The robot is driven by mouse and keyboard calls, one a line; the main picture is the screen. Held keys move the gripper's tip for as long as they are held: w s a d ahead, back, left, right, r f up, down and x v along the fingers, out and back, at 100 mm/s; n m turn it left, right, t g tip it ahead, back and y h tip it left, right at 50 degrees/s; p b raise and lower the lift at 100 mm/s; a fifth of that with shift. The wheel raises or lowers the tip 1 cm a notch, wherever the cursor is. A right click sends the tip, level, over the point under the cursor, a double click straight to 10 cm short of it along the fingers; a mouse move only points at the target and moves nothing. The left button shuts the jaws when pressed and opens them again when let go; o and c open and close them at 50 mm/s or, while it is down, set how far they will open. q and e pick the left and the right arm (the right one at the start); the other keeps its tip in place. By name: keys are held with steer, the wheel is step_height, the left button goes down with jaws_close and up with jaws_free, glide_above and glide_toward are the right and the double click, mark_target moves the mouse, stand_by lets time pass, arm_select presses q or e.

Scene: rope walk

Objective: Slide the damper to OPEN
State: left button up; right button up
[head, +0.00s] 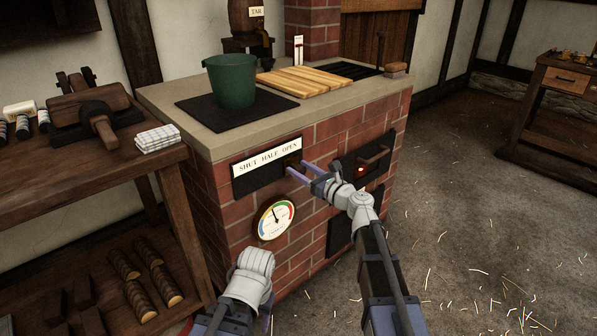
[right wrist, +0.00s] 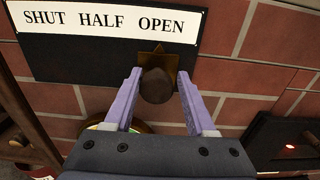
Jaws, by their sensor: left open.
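The damper is a black plate (head: 240,185) on the brick stove front, with a white strip reading SHUT, HALF, OPEN (head: 268,155). In the right wrist view, its round brown knob (right wrist: 157,86) and brass pointer (right wrist: 160,58) stand below the word OPEN. My right gripper (head: 289,170) is at the knob. Its two purple fingers lie one on each side of the knob in the right wrist view (right wrist: 159,88), with a narrow gap at the right; contact at the left is unclear. My left gripper (head: 250,272) is low at the stove front, its fingers hidden.
A dial gauge (head: 274,218) sits below the damper. A firebox door (head: 361,165) with a glowing spot is to its right. A green bucket (head: 231,82) and wooden slats (head: 305,80) are on the stove top. A wooden bench (head: 90,180) stands left.

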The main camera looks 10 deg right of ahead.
steer(key=o, duration=0.4)
steer(key=shift+d, duration=0.1)
steer(key=shift+c, duration=0.2)
steer(key=v, duration=0.7)
steer(key=shift+s+d, duration=0.2)
steer(key=shift+s, duration=0.1)
